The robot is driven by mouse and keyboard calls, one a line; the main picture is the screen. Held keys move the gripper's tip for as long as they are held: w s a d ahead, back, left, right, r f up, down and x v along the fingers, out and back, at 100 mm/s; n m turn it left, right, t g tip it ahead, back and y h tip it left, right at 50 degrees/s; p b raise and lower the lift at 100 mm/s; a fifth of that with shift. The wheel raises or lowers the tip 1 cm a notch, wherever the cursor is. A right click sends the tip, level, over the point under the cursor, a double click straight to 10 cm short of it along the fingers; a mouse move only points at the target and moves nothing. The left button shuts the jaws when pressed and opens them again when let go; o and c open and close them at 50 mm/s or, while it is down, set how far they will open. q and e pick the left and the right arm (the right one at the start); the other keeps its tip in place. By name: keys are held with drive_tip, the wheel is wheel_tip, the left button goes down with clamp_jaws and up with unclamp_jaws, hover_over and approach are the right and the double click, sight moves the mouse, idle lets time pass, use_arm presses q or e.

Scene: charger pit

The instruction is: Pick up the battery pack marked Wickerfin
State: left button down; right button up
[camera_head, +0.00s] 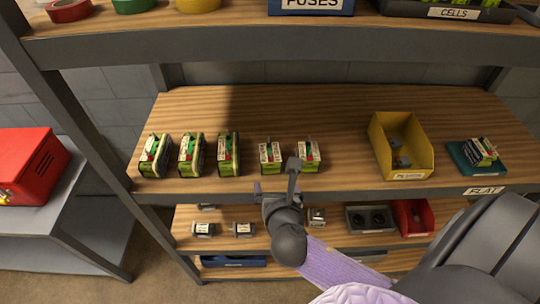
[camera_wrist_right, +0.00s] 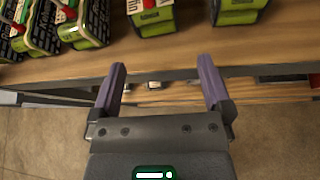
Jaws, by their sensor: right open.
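Several green battery packs with pale labels and red and dark terminals stand in a row on the wooden middle shelf. From the left they are a first (camera_head: 155,155), a second (camera_head: 191,154), a third (camera_head: 228,154), a fourth (camera_head: 270,156) and a fifth pack (camera_head: 308,156). Another pack (camera_head: 481,152) sits on the teal FLAT tray. The label names are too small to read, so I cannot tell which is Wickerfin. My right gripper (camera_head: 276,181) is open and empty, in front of the shelf edge near the fourth and fifth packs. In the right wrist view its purple fingers (camera_wrist_right: 162,66) point toward the packs, apart from them. My left gripper is out of view.
A yellow bin (camera_head: 425,160) stands right of the row. The shelf's front edge (camera_head: 350,187) lies close to my gripper. The upper shelf (camera_head: 220,38) overhangs the back. Bare wood lies behind the packs and between the fifth pack and the bin.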

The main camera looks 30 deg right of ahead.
sight(271, 162)
drive_tip(key=shift+n+t, duration=0.4)
drive_tip(key=shift+n, duration=0.2)
drive_tip(key=w+d+b, duration=0.1)
drive_tip(key=w, duration=0.1)
drive_tip(key=w+d+b, duration=0.1)
drive_tip(key=w, duration=0.2)
drive_tip(key=w+d+f+b, duration=0.1)
drive_tip(key=w+b, duration=0.1)
drive_tip(key=w, duration=0.1)
drive_tip(key=shift+d, duration=0.3)
drive_tip(key=shift+w+d, duration=0.15)
drive_tip(key=shift+w, duration=0.2)
drive_tip(key=shift+r, duration=0.1)
clamp_jaws()
